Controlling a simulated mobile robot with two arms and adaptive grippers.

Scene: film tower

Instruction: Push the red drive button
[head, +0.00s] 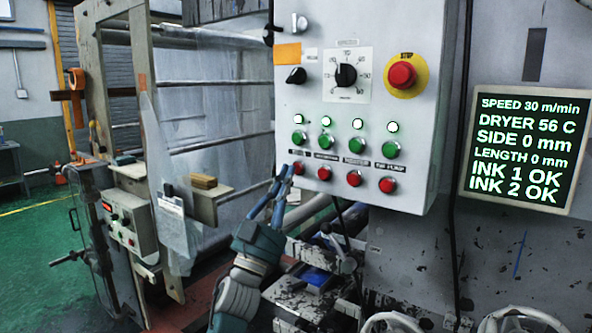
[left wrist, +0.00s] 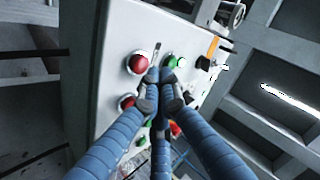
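A light grey control panel (head: 345,118) carries a row of small red buttons below green ones. The leftmost red button (head: 298,168) has a small label above it, too small to read, so I cannot confirm which one is the drive button. My left gripper (head: 283,175) has its blue fingers raised just left of and below that button. In the left wrist view the fingers (left wrist: 164,88) are drawn together with nothing visible between them, pointing at the panel. Red buttons (left wrist: 138,63) show beside the fingertips. I cannot tell whether they touch the panel. My right gripper is not in view.
A red emergency-stop knob (head: 402,73) on a yellow disc and a black dial (head: 346,75) sit higher on the panel. A status screen (head: 526,145) hangs at right. A web frame with a wooden block (head: 204,182) stands at left. Machine parts (head: 318,279) lie below the panel.

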